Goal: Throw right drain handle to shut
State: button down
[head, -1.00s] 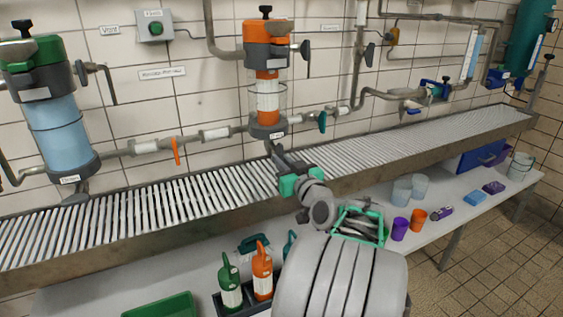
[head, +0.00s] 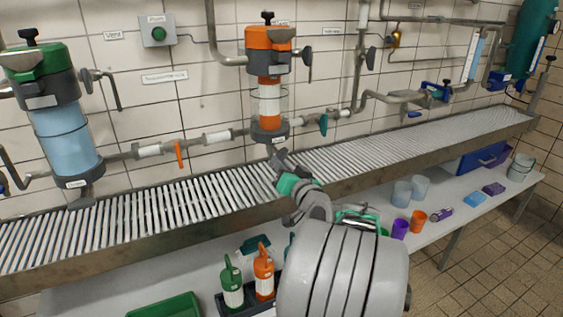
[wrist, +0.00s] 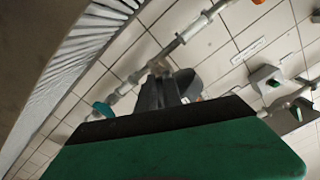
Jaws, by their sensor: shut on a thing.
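The right filter housing has an orange cap (head: 268,38) and a dark base (head: 269,131) on the wall above the grated trough. My gripper (head: 279,158) is directly below that base, close over the grating, with its dark fingers pointing up and left. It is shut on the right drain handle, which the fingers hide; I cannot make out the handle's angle. In the wrist view my gripper's dark fingers (wrist: 163,91) stand close together in front of a rounded grey part (wrist: 187,82). The left filter housing (head: 61,130) has its own drain outlet (head: 80,190) below.
An orange lever (head: 179,155) and a teal lever (head: 323,124) sit on the wall pipe either side of the right housing. The grated trough (head: 400,143) runs along the wall. A lower shelf (head: 440,222) holds cups, bottles and trays.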

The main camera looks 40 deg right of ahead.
jog(key=m+p, duration=0.1)
jog(key=m, duration=0.1)
jog(key=r+m+p, duration=0.1)
jog(key=m+p, duration=0.2)
jog(key=m, duration=0.1)
jog(key=shift+w+a+r+m+p, duration=0.2)
jog(key=shift+a+m+p, duration=0.1)
jog(key=shift+a+p, duration=0.1)
jog(key=shift+a+r+m+p, duration=0.1)
jog(key=shift+r+m+p, duration=0.1)
jog(key=shift+m+p, duration=1.2)
jog(key=shift+r+m+p, duration=0.15)
jog(key=shift+m+p, duration=1)
jog(key=shift+m, duration=0.45)
jog(key=c, duration=1.5)
grip_release()
jog(key=v, duration=0.8)
